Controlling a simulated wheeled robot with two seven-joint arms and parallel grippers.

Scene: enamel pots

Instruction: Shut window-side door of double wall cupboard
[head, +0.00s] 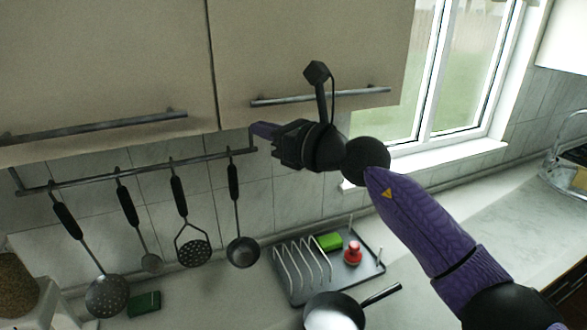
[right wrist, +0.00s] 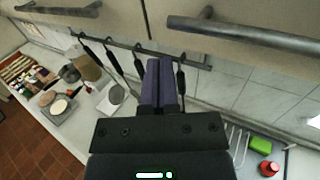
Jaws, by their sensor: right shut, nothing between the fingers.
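The double wall cupboard fills the top of the head view. Its window-side door (head: 300,55) is the right one, with a grey bar handle (head: 320,96) low on it. The other door (head: 100,60) is on the left with its own bar handle (head: 95,126). A thin dark seam parts the doors, and they look about flush; I cannot tell whether a small gap remains. My right gripper (head: 262,130) is shut and empty, just below the window-side door's lower left corner, its purple fingers (right wrist: 165,85) pointing left. My left gripper is not in view.
A rail (head: 140,172) with several hanging utensils runs under the cupboard, close to my right gripper. A dish rack tray (head: 340,277) and a pan (head: 335,312) are on the counter below. The window (head: 460,80) is at the right.

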